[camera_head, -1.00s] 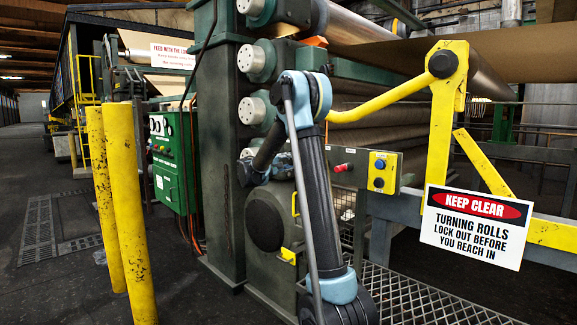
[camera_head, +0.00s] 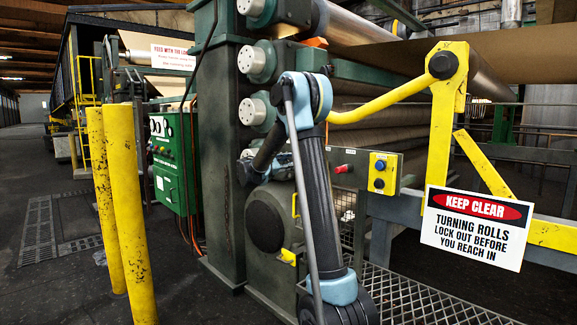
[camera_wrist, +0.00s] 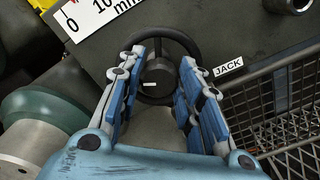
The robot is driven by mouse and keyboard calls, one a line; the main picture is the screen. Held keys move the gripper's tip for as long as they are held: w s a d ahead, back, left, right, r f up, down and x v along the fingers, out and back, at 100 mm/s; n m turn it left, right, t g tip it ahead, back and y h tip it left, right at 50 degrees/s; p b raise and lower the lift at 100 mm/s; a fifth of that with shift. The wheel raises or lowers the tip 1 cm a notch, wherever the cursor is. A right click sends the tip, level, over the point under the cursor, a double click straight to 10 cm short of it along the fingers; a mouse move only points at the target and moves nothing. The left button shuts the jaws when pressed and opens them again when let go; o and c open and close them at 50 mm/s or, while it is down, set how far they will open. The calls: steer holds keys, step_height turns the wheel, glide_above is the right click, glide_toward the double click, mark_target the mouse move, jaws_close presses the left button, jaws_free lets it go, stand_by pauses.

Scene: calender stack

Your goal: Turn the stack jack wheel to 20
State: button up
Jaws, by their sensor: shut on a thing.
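The stack jack wheel, a black handwheel with a round hub (camera_wrist: 158,72), is in the middle of the wrist view, beside a white JACK label (camera_wrist: 228,68). My gripper (camera_wrist: 160,60) is shut on the wheel, with its blue-padded fingers on the left and right of the hub. The fingers hide parts of the rim. A white scale plate (camera_wrist: 95,17) with 0, 10 and mm shows at the upper left, cut off by the frame. In the head view the wheel and gripper cannot be made out.
A wire mesh guard (camera_wrist: 285,105) stands right of the wheel, and a green and metal roll end (camera_wrist: 40,120) lies to the left. In the head view there are yellow posts (camera_head: 130,210), a green control cabinet (camera_head: 175,165) and a KEEP CLEAR sign (camera_head: 474,228).

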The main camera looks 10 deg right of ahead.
steer(key=n, duration=0.7)
steer(key=shift+w+a, duration=0.1)
steer(key=shift+a, duration=0.1)
steer(key=n, duration=0.6)
steer(key=shift+w+n, duration=0.1)
steer(key=shift+n, duration=0.3)
steer(key=n, duration=0.5)
steer(key=shift+w+a+f, duration=0.1)
steer(key=shift+f+n, duration=0.1)
steer(key=shift+n, duration=2.3)
steer(key=o, duration=1.1)
steer(key=shift+w, duration=0.1)
steer(key=shift+c, duration=0.2)
